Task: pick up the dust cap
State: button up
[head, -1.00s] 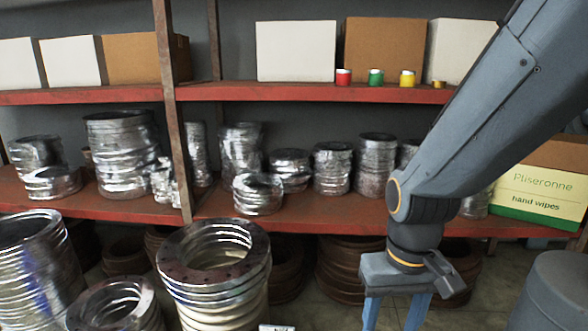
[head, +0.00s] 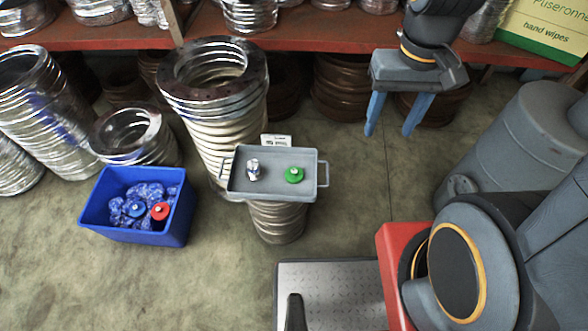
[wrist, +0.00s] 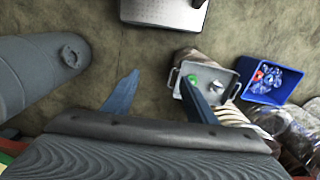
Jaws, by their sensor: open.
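A small grey tray (head: 308,192) with two handles stands on a stack of metal rings. On it are a round green cap (head: 293,175) with a light knob and, to its left, a small silver metal piece (head: 253,170). I cannot tell for sure which piece is the dust cap. My gripper (head: 392,132) is open and empty, fingers down, up and to the right of the tray and apart from it. In the wrist view, the fingers of my gripper (wrist: 160,78) are spread. One finger partly covers the tray (wrist: 222,73), with the green cap (wrist: 194,80) beside it.
A blue bin (head: 160,238) left of the tray holds blue crumpled material, a red cap (head: 160,210) and a blue one. Tall ring stacks (head: 212,110) stand close behind the tray. A red shelf edge (head: 320,38) runs across the back. Floor right of the tray is clear.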

aim_at(294, 175)
jog(key=z, duration=2.8)
jog(key=k, duration=0.75)
jog(key=u, duration=2.1)
